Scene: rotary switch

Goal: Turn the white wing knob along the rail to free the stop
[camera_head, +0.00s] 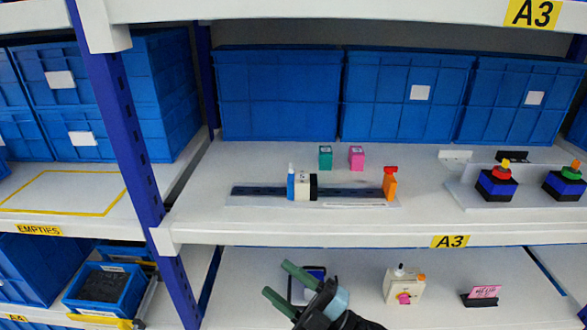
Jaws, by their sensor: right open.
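A small white wing knob (291,167) stands on top of a blue stop (291,188) on the dark rail (345,193), on the middle shelf. The knob looks in line with or nearly edge-on to my view; its exact angle is too small to tell. A white block with a black right side (303,186) sits right beside the blue stop. An orange stop (390,187) with a red knob (391,169) is at the rail's right end. My right gripper (276,278) has green fingers spread apart and empty, below the shelf edge in the picture, apart from the knob. My left gripper is not in view.
Green (325,158) and pink (356,158) blocks stand behind the rail. Two blue-black switch boxes (495,187) stand on a plate at right. The shelf's front lip (340,231) lies between my gripper and the rail in the picture. Blue bins (275,95) line the back.

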